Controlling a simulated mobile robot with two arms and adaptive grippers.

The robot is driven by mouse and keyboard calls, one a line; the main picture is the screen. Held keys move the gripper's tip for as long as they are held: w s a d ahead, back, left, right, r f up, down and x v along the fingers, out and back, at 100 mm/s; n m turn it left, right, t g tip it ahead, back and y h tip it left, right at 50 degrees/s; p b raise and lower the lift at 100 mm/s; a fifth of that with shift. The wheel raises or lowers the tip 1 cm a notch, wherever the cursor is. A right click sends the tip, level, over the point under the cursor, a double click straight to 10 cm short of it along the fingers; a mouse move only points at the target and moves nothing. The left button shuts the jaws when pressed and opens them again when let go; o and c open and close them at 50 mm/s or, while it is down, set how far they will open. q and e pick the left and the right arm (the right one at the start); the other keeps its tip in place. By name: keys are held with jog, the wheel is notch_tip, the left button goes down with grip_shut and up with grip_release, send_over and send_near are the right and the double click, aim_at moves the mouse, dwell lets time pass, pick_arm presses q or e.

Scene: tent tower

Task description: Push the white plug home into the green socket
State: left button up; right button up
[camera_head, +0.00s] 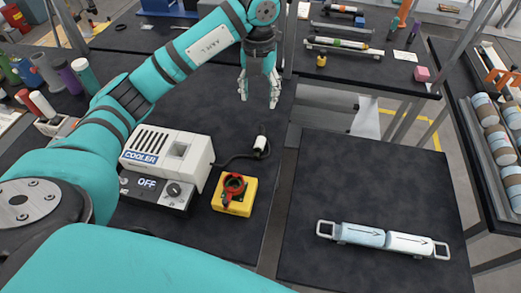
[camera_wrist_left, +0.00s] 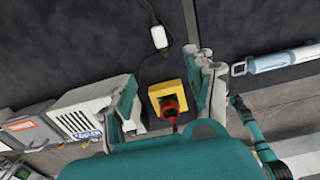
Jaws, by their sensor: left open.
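The white plug (camera_head: 260,143) lies on the dark table on the end of a black cable, right of the cooler box. It also shows in the left wrist view (camera_wrist_left: 159,37), beyond the fingertips. My left gripper (camera_head: 259,92) is open and empty, pointing down over the table, farther back than the plug and apart from it. In the left wrist view its two fingers (camera_wrist_left: 168,88) are spread wide with nothing between them. I cannot make out a green socket in either view. My right gripper does not show.
The white cooler (camera_head: 190,147) sits on a control box (camera_head: 155,193) reading OFF. A yellow box (camera_head: 235,205) with a red rotary switch stands near the plug. Bottles crowd the left. A cylinder holder (camera_head: 388,241) lies on the right table. The table around the plug is mostly clear.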

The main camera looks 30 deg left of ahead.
pick_arm(q)
jog(key=f, duration=0.2)
send_over(260, 140)
jog(key=f, duration=1.1)
jog(key=shift+s+d+f, duration=0.1)
jog(key=shift+s+d, duration=0.05)
jog(key=shift+s, duration=0.15)
jog(key=shift+f+p, duration=0.35)
jog(key=shift+f, duration=0.55)
jog(key=f+p, duration=0.1)
jog(key=f, duration=0.1)
jog(key=f+p, duration=0.1)
jog(key=shift+w+f, duration=0.35)
jog(key=shift+f, duration=0.5)
grip_shut()
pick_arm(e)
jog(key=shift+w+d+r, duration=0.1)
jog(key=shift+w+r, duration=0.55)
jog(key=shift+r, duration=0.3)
